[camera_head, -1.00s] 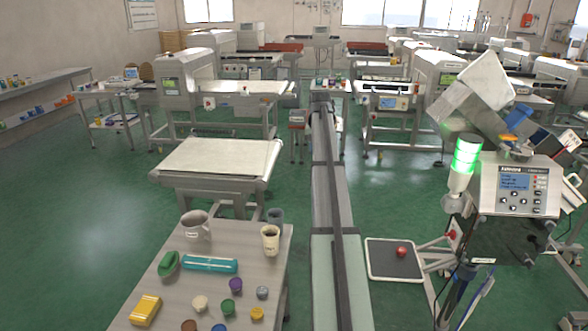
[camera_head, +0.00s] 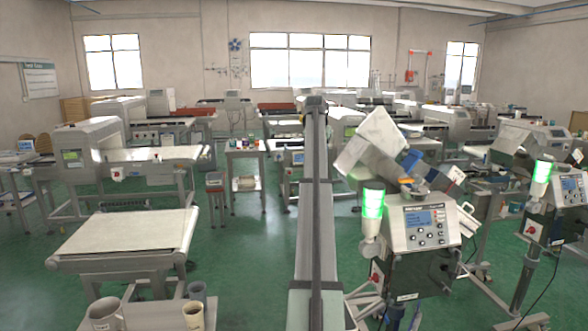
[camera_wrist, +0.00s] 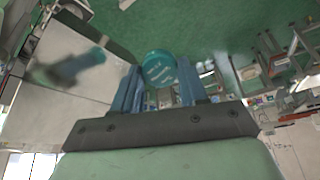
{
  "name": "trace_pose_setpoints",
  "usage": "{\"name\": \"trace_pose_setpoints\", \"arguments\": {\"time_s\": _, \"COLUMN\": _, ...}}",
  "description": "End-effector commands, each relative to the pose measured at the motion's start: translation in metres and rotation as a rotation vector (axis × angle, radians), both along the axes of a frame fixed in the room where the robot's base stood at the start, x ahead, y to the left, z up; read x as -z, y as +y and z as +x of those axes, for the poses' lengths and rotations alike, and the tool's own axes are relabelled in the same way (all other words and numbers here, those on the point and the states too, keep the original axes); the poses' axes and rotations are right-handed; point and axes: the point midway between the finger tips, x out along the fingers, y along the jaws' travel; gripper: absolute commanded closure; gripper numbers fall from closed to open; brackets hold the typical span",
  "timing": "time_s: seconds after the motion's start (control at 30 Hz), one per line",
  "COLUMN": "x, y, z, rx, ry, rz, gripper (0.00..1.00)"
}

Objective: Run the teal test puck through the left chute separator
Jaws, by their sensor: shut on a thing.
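The teal puck (camera_wrist: 160,66) is round with pale lettering on its face. It sits between the blue fingers of my gripper (camera_wrist: 159,75) in the wrist view, which is shut on it. Green floor shows behind the puck. The left chute separator (camera_head: 424,222) stands right of centre in the head view, with a screen and keypad on its front. Its tilted grey upper housing (camera_head: 375,140) rises above, and a green lamp (camera_head: 373,203) glows at its left side. My gripper and the puck cannot be made out in the head view.
A second separator (camera_head: 570,190) with a green lamp stands to the right. A conveyor table (camera_head: 130,235) is at left. A mug (camera_head: 104,315) and cups (camera_head: 194,314) show at the bottom edge. Several machines fill the back. A blurred blue-grey shape (camera_wrist: 78,66) shows in the wrist view.

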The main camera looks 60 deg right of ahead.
Motion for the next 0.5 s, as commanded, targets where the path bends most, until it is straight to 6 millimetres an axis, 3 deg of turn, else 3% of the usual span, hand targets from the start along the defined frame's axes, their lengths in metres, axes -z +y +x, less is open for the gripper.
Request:
{"name": "trace_pose_setpoints", "arguments": {"time_s": 0.1, "x": -0.026, "y": -0.032, "z": -0.028, "rx": 0.046, "ry": -0.006, "rz": -0.016, "gripper": 0.86}}
{"name": "trace_pose_setpoints", "arguments": {"time_s": 0.5, "x": -0.099, "y": -0.108, "z": -0.120, "rx": 0.176, "ry": -0.015, "rz": -0.062, "gripper": 0.86}}
